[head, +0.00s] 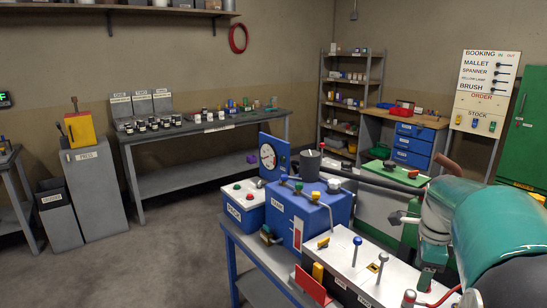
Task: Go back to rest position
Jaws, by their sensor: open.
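My arm (503,215), with teal and pale grey links, fills the lower right in the head view. It is close to the camera, over the right side of the workbench. I cannot make out my gripper's fingers or anything held in them. My arm hides part of the bench and whatever is behind it.
The near bench carries a blue tank (318,218), a white-topped blue box (243,201), a gauge (268,157) and a white lever panel (357,262). A long table (205,128), a grey press cabinet (95,190) and shelves stand behind. The floor (150,260) at left is clear.

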